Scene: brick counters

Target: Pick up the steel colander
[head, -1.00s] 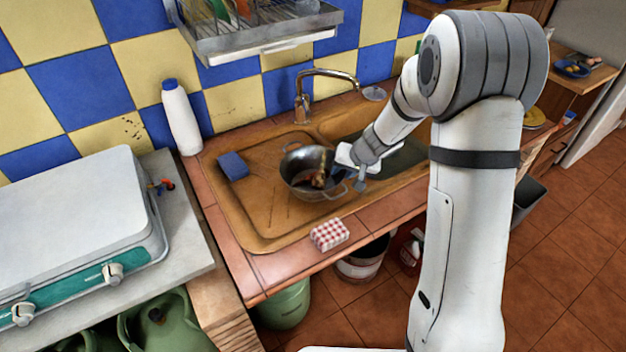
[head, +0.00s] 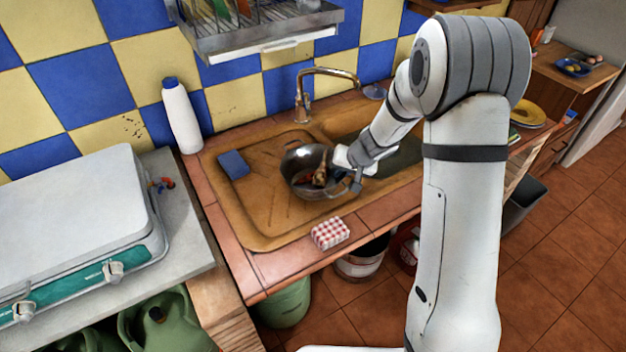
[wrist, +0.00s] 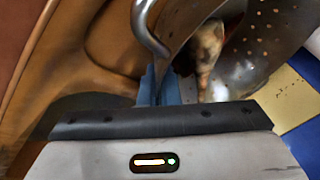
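The steel colander (head: 300,159) sits on the drainboard of the brown sink, with a brown-and-pale item (head: 320,175) and something reddish inside. Its perforated wall (wrist: 255,55) fills the right of the wrist view, and its looped handle runs down to my fingertips. My gripper (head: 354,178) is at the colander's right side. In the wrist view its blue-grey fingers (wrist: 160,84) are close together at the end of the handle, with only a thin gap between them. They appear shut on the handle. The exact contact is partly hidden.
A blue sponge (head: 233,165) lies left of the colander, and a red-checked box (head: 330,233) is on the front counter edge. The tap (head: 303,100) stands behind, with a white bottle (head: 181,116) at back left. A dish rack (head: 255,30) hangs above.

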